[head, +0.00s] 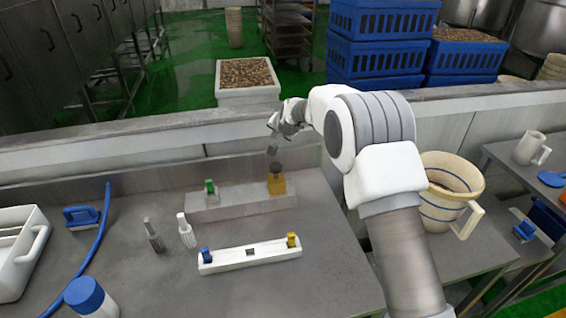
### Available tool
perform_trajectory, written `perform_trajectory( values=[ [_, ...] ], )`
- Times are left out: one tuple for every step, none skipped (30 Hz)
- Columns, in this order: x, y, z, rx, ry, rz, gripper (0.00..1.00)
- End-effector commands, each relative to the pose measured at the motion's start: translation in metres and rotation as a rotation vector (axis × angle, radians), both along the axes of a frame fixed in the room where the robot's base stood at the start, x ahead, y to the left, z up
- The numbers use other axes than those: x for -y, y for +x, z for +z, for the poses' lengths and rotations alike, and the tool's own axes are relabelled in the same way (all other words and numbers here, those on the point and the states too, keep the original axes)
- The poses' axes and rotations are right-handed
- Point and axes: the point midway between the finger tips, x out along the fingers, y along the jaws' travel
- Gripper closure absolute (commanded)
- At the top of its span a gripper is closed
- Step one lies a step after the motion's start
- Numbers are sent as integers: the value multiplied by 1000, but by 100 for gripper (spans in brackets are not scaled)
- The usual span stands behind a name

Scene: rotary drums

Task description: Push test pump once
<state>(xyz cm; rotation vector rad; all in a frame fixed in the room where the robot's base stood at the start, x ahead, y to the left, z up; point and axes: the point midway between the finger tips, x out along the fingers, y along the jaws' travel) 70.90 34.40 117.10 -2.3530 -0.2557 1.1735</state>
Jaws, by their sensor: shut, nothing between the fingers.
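A grey block (238,203) on the metal table carries a small green piece (210,187) at its left and a yellow block (276,187) with a dark round top (276,168) at its right. The yellow block with the dark top looks like the test pump, but no label is readable. My gripper (272,150) is shut and empty. It points down just above the dark top; I cannot tell whether it touches it. My white arm comes in from the right and hides part of the table behind it.
A white holder (246,257) with blue and yellow pieces lies in front. Two small bottle-like things (186,231) stand left of it. A blue hose (92,255), white caddy (20,250) and blue-capped jar (90,298) are further left. A striped pitcher (445,195) stands right of my arm.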

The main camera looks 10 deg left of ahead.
Motion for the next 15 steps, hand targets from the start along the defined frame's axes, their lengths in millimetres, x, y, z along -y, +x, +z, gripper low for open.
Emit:
perform_trajectory(
  values=[
    [-1,0,0,0,1,1,100],
    [-1,0,0,0,1,0,100],
    [-1,0,0,0,1,0,100],
    [-1,0,0,0,1,0,100],
    [0,0,0,0,1,0,100],
    [0,0,0,0,0,0,100],
    [0,0,0,0,0,0,100],
    [0,0,0,0,0,0,100],
    [0,0,0,0,0,0,100],
    [0,0,-1,0,0,0,100],
    [0,0,-2,0,0,0,100],
    [0,0,-3,-1,0,1,100],
    [0,0,-4,-1,0,1,100],
    [0,0,-6,-1,0,1,100],
    [0,0,-8,-1,0,1,100]
  ],
)
